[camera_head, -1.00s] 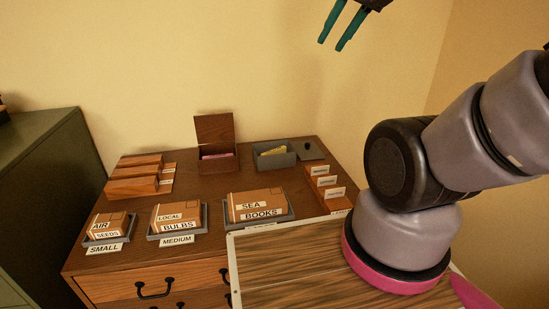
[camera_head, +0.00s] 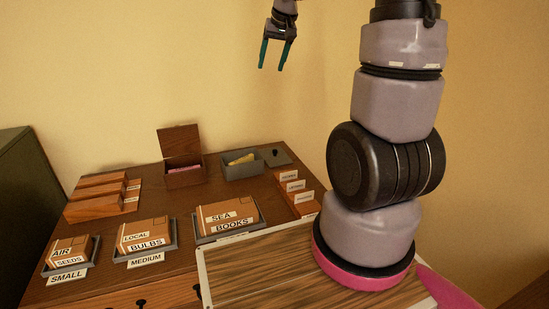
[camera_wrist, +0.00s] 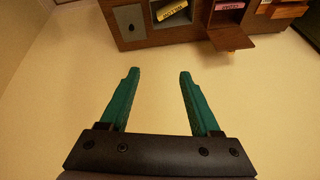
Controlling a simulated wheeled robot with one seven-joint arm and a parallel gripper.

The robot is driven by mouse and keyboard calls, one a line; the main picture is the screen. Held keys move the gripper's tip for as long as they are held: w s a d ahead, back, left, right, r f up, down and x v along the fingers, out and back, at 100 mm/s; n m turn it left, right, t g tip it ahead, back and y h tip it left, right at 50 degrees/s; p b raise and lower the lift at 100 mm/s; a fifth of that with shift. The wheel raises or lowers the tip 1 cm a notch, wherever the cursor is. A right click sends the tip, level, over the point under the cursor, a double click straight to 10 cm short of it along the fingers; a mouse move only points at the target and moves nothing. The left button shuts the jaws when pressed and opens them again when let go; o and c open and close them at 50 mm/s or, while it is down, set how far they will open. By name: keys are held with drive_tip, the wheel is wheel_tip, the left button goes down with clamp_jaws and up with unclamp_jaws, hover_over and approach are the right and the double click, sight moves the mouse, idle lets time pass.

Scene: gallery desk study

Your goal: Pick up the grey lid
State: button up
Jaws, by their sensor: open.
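The grey lid (camera_head: 275,157) is a flat square plate with a dark round knob. It lies on the desk top just right of a grey open box (camera_head: 241,169) that holds a yellow item. In the wrist view the lid (camera_wrist: 130,17) shows near the top, left of the box with the yellow item (camera_wrist: 172,10). My gripper (camera_head: 272,68) has teal fingers pointing down, high above the desk in front of the yellow wall. In the wrist view its fingers (camera_wrist: 157,75) are spread apart with nothing between them.
A wooden box with a raised lid (camera_head: 181,141) stands left of the grey box. Wooden card holders (camera_head: 296,192) with white labels stand in front of the lid. Several labelled packages sit in trays along the front, including SEA BOOKS (camera_head: 228,216). A green cabinet (camera_head: 20,205) stands at left.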

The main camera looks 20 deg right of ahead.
drive_tip(key=w+d+f+n+g, duration=0.1)
drive_tip(key=w+d+f, duration=0.3)
drive_tip(key=w+f, duration=0.95)
drive_tip(key=n+g+h, duration=0.1)
hover_over(275, 150)
drive_tip(key=s, duration=0.1)
drive_tip(key=f, duration=2.1)
drive_tip(key=shift+a+f, duration=0.2)
drive_tip(key=shift+a, duration=0.2)
drive_tip(key=x, duration=0.3)
drive_tip(key=s+x, duration=0.1)
drive_tip(key=x, duration=0.1)
drive_tip(key=shift+w+d+f, duration=0.1)
drive_tip(key=shift+d+f, duration=0.25)
drive_tip(key=shift+d, duration=0.05)
clamp_jaws()
